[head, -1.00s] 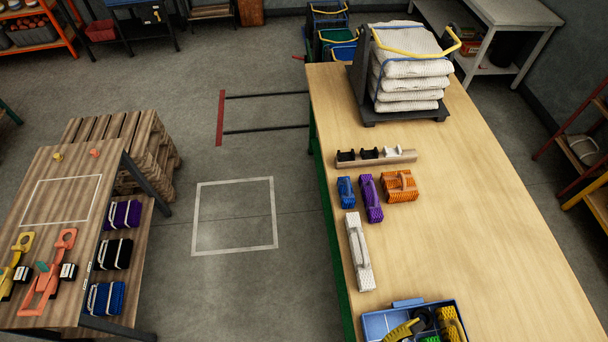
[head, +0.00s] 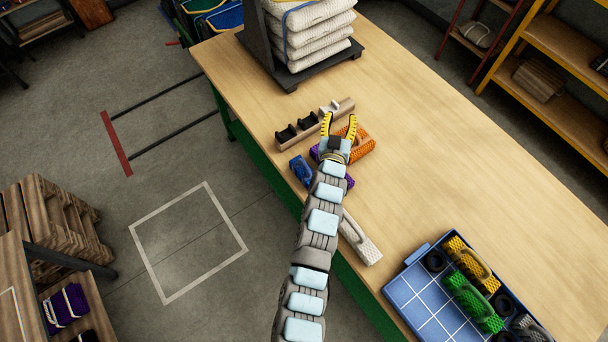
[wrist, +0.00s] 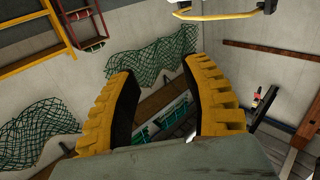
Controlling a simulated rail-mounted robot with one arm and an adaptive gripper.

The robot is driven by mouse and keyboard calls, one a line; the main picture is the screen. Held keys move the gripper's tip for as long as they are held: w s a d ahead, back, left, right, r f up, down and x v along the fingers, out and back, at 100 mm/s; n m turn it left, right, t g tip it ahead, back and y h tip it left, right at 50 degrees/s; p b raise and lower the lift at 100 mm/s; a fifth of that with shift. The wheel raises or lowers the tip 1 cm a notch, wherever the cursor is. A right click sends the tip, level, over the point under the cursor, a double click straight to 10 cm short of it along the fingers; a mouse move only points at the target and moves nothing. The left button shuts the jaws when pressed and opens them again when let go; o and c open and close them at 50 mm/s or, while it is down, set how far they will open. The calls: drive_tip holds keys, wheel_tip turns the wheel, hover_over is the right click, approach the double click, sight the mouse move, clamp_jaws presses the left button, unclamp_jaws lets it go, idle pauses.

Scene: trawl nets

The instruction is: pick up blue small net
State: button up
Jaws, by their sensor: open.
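The small blue net (head: 301,171) lies on the wooden table near its left edge, just left of my arm in the head view. My gripper (head: 340,125) has yellow fingers, spread apart and empty, and is above the table, to the right of and beyond the blue net. In the wrist view the open fingers (wrist: 168,100) point toward the room's walls and shelving, and the blue net is not seen there. A purple net (head: 338,177) next to the blue one is partly hidden by my arm. An orange net (head: 361,146) lies partly behind my gripper.
A rack with black and white holders (head: 313,124) stands beyond the nets. A white net (head: 360,240) lies nearer. A blue tray (head: 408,298) with several nets and rings is at the front right. A stack of white nets (head: 313,28) stands at the back. The table's right side is clear.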

sight(304, 163)
drive_tip(key=w+a+f+n+g+y+b, duration=0.1)
drive_tip(key=w+f+n+g+y+b, duration=0.3)
drive_tip(key=f+g, duration=0.4)
drive_tip(key=s+a+f+n+g+y+b, duration=0.1)
drive_tip(key=s+a+n+g+y+b, duration=0.25)
drive_tip(key=s+g, duration=0.45)
drive_tip(key=shift+n+t+y, duration=0.35)
drive_tip(key=shift+t+y, duration=0.05)
drive_tip(key=shift+y, duration=0.05)
drive_tip(key=b+x, duration=0.2)
drive_tip(key=x, duration=0.1)
drive_tip(key=b+x, duration=0.3)
drive_tip(key=x, duration=0.1)
drive_tip(key=s+b+x, duration=0.1)
drive_tip(key=b+x, duration=0.1)
drive_tip(key=x, duration=0.2)
drive_tip(key=shift+w+f+b, duration=0.1)
drive_tip(key=shift+f+b, duration=0.1)
drive_tip(key=shift+b, duration=0.15)
drive_tip(key=shift+w+x, duration=0.2)
drive_tip(key=shift+x, duration=0.6)
drive_tip(key=shift+w+x, duration=0.15)
drive_tip(key=shift+x, duration=1.9)
drive_tip(key=shift+w+d, duration=0.1)
drive_tip(key=shift+d, duration=0.05)
